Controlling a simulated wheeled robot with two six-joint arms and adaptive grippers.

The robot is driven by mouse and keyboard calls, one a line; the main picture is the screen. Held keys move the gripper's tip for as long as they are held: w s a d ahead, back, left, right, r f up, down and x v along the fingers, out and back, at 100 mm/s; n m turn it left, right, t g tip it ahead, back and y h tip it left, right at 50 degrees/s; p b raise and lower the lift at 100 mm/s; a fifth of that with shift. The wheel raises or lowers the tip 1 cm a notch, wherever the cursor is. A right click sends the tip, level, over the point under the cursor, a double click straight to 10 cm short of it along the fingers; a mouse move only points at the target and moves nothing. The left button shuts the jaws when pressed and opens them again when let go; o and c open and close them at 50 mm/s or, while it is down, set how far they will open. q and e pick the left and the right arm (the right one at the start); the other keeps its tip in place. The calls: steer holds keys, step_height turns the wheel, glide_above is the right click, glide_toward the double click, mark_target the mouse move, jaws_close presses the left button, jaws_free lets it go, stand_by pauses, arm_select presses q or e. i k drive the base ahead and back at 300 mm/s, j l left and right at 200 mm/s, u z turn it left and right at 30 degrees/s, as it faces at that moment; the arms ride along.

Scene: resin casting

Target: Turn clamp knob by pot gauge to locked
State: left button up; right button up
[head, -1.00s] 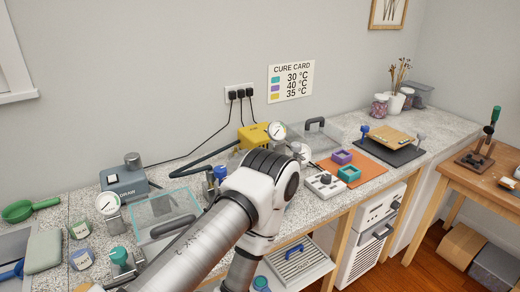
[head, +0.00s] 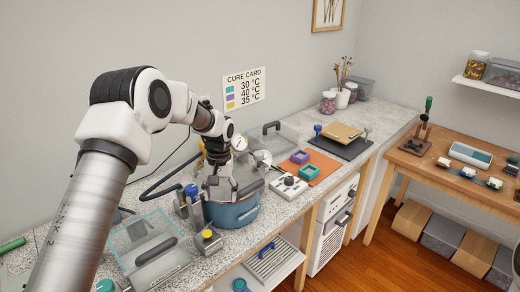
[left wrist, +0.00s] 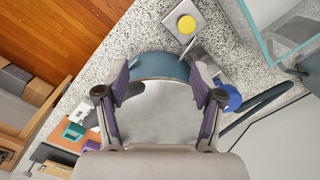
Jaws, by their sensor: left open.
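A blue pot (head: 236,214) stands near the counter's front edge. My left gripper (head: 221,192) is above it, pointing down, fingers apart and empty; contact with the pot cannot be told. In the left wrist view, the pot's blue wall (left wrist: 160,65) shows between the fingers. A round gauge (head: 262,157) is behind the pot, with another gauge (head: 240,142) further back. A blue knob (head: 192,189) tops a metal post left of the pot; it also shows in the left wrist view (left wrist: 231,98). A yellow knob (head: 207,234) sits on a square metal base at the pot's front left.
A clear box with a dark handle (head: 155,250) stands left of the pot. A white control box (head: 289,186) and an orange mat (head: 322,168) with purple and teal moulds are to its right.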

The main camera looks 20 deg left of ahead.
mark_target(258, 155)
steer(key=i, duration=0.9)
